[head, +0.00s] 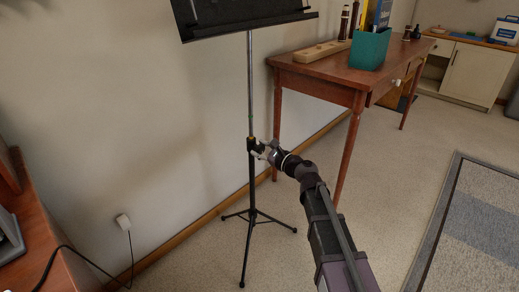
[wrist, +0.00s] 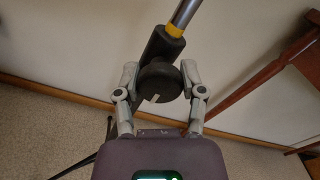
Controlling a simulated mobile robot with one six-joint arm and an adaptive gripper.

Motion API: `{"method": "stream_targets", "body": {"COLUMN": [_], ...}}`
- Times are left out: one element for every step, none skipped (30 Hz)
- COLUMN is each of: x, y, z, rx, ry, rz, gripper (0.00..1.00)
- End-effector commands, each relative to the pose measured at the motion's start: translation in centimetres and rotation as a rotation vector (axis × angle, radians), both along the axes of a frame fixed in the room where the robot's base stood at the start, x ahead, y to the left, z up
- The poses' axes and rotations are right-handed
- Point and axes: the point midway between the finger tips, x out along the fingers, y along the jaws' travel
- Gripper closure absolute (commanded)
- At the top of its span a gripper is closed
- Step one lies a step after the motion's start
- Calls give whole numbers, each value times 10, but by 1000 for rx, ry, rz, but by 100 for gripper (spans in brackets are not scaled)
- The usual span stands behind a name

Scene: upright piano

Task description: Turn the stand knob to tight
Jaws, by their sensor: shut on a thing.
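The music stand has a black desk (head: 240,15) at the top, a silver upper pole (head: 250,80) and a black lower tube on tripod legs (head: 247,218). The stand knob (wrist: 158,80) is a round black knob with a pale mark, on the black collar below a yellow ring in the wrist view. My gripper (wrist: 158,83) is shut on the knob, with one finger on each side of it. In the head view my gripper (head: 258,149) is at the stand's collar, and the knob is too small to make out there.
A wooden table (head: 320,75) with a teal box (head: 370,49) and a wooden block (head: 322,51) stands right of the stand. The wall is close behind the stand. A brown wooden piece (head: 60,260) is at the lower left. Open floor and a rug (head: 480,215) lie to the right.

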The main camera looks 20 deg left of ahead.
Motion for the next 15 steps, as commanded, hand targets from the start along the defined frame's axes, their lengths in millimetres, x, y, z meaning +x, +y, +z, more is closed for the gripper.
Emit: {"method": "stream_targets", "body": {"x": [3, 3, 3, 3, 3, 2, 2, 2, 2, 2, 2, 1, 1, 1, 1], "y": [1, 1, 1, 1, 1, 1, 0, 0, 0, 0, 0, 0, 0, 0, 0], "z": [1, 1, 1, 1, 1, 1, 1, 1, 1, 0, 0, 0, 0, 0, 0], "rx": [3, 3, 3, 3, 2, 2, 2, 2, 1, 1, 1, 1, 1, 1, 1], "ry": [1, 1, 1, 1, 0, 0, 0, 0, -1, -1, 0, 0, 0, 0, 0], "rz": [-4, -4, -4, -4, -3, -3, -3, -3, -3, -3, -2, -2, -2, -2, -2], "gripper": [95, 42, 30, 21, 13, 13, 13, 13, 13, 13, 13, 13, 13, 13, 13]}}
